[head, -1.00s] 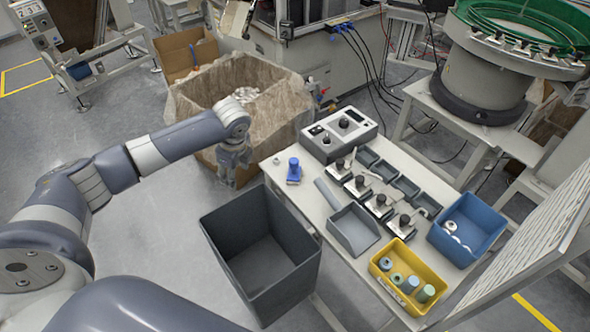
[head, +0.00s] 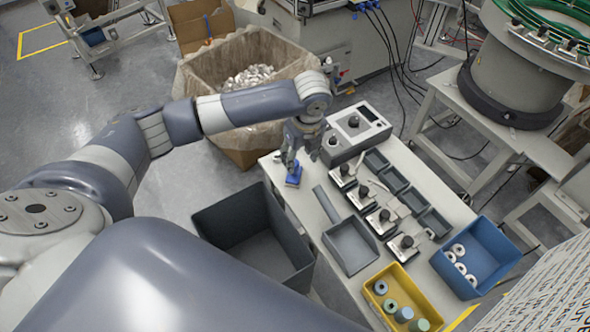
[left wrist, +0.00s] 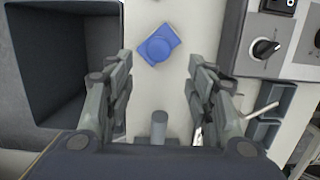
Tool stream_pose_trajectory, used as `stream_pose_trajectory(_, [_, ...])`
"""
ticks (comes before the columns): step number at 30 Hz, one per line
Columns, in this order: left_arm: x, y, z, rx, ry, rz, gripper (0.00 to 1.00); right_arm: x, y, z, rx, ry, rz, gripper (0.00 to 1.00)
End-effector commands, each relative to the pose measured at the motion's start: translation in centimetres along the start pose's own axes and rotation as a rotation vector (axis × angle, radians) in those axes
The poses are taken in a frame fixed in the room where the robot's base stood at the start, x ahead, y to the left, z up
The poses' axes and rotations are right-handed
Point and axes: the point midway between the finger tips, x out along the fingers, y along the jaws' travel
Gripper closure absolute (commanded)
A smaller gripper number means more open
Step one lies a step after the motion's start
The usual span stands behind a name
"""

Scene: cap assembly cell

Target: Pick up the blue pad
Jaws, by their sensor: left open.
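The blue pad (head: 294,174) lies on the left end of the white table, mostly under my left gripper in the head view. In the left wrist view the blue pad (left wrist: 158,46) is a tilted square with a round knob on top, lying flat. My left gripper (head: 289,164) is over it, pointing down. In the left wrist view my left gripper (left wrist: 160,75) is open, its fingers on either side of the pad's line and apart from it, with nothing between them. My right gripper is not in view.
A dark grey bin (head: 250,232) stands beside the table. A control box (head: 357,134) with a knob, several black-knobbed fixtures, a grey tray (head: 349,246), a yellow bin (head: 378,306) and a blue bin (head: 478,246) occupy the table. A lined carton (head: 190,75) stands behind.

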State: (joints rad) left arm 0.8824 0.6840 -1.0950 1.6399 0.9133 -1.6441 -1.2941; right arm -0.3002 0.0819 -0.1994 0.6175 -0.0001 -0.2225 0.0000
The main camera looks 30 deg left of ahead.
Motion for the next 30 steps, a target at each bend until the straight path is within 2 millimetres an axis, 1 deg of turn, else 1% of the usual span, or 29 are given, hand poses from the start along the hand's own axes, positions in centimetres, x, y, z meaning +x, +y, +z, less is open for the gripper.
stream_pose_trajectory(1, [0.5, 0.1, 0.0, -0.001, 0.001, 0.002, 0.51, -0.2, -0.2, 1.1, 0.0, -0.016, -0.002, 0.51])
stream_pose_trajectory(3, [1.0, 0.0, 0.0, -0.001, 0.001, 0.0, 0.51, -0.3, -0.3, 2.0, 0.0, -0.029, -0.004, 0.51])
stream_pose_trajectory(6, [1.6, 0.1, 0.3, -0.002, 0.0, 0.002, 0.51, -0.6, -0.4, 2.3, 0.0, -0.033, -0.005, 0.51])
stream_pose_trajectory(8, [2.2, 0.3, 0.6, -0.003, -0.001, 0.003, 0.51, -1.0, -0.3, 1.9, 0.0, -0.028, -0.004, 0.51])
stream_pose_trajectory(12, [4.2, 0.7, 1.5, -0.003, -0.001, 0.004, 0.51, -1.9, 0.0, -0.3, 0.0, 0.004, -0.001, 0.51])
stream_pose_trajectory(16, [5.9, 0.6, 1.3, -0.001, 0.0, 0.002, 0.51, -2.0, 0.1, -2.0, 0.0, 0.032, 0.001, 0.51])
stream_pose_trajectory(19, [6.4, 0.6, 1.4, -0.001, -0.002, 0.0, 0.51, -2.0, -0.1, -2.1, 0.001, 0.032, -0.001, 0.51])
stream_pose_trajectory(24, [6.5, 0.6, 1.3, -0.001, -0.001, -0.001, 0.51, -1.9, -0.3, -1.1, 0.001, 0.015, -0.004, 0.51])
stream_pose_trajectory(25, [6.5, 0.6, 1.3, -0.001, -0.001, -0.001, 0.53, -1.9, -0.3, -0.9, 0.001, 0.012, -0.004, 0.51])
stream_pose_trajectory(26, [6.5, 0.6, 1.3, -0.001, -0.001, -0.001, 0.6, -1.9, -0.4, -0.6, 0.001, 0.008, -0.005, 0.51])
stream_pose_trajectory(27, [6.5, 0.6, 1.3, -0.001, -0.001, -0.001, 0.69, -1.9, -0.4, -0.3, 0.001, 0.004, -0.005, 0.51])
stream_pose_trajectory(29, [6.5, 0.6, 1.3, -0.001, -0.001, -0.001, 0.82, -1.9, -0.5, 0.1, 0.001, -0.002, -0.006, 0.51])
stream_pose_trajectory(30, [6.4, 0.6, 1.3, -0.001, -0.001, -0.001, 0.91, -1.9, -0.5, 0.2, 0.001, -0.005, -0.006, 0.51])
